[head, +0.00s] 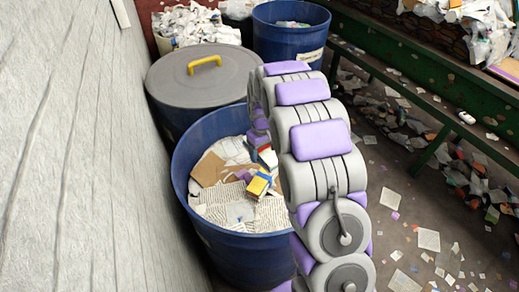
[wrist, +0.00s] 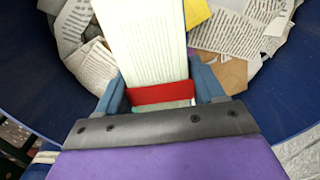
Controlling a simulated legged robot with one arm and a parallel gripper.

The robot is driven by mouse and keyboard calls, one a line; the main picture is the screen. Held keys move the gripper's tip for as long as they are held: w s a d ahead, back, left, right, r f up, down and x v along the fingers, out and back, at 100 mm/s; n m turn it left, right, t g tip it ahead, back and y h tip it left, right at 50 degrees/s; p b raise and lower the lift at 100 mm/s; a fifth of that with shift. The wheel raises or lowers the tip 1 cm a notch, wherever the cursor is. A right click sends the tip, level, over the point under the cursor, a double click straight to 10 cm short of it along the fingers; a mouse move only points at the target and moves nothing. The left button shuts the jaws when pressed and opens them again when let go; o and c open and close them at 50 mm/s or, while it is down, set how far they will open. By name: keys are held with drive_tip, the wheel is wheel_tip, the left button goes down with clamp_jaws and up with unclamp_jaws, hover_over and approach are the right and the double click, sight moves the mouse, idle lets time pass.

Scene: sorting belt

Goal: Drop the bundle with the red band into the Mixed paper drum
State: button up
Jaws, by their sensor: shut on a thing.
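The bundle with the red band (wrist: 145,45) is a pale stack of sheets with the red band (wrist: 160,95) across it near my gripper. My gripper (wrist: 160,88) is shut on it, with a finger on each side. In the head view my arm reaches over an open blue drum (head: 185,170) holding printed paper and cardboard. My gripper is mostly hidden behind my arm there. The wrist view shows the bundle over the papers, inside the outline of the blue drum wall (wrist: 25,60). No label on this drum shows, so I cannot tell its name.
A yellow box (head: 258,185) lies on the papers in the drum. Behind stands a drum with a grey lid (head: 200,78) and yellow handle. Another open blue drum (head: 285,40) is further back. A wall (head: 60,150) is close on the left; a green frame (head: 430,85) and littered floor are right.

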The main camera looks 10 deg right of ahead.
drive_tip(key=shift+d, duration=0.2)
drive_tip(key=o, duration=1.3)
drive_tip(key=shift+a, duration=0.65)
drive_tip(key=shift+d+r, duration=0.15)
drive_tip(key=shift+d, duration=0.15)
drive_tip(key=shift+d+r, duration=0.15)
drive_tip(key=shift+r, duration=0.2)
wheel_tip(320, 180, up, 16)
drive_tip(key=p, duration=0.3)
drive_tip(key=shift+a+r+p, duration=0.2)
drive_tip(key=shift+a+p, duration=0.15)
drive_tip(key=shift+a, duration=0.1)
drive_tip(key=shift+w+a, duration=0.1)
drive_tip(key=shift+a, duration=0.05)
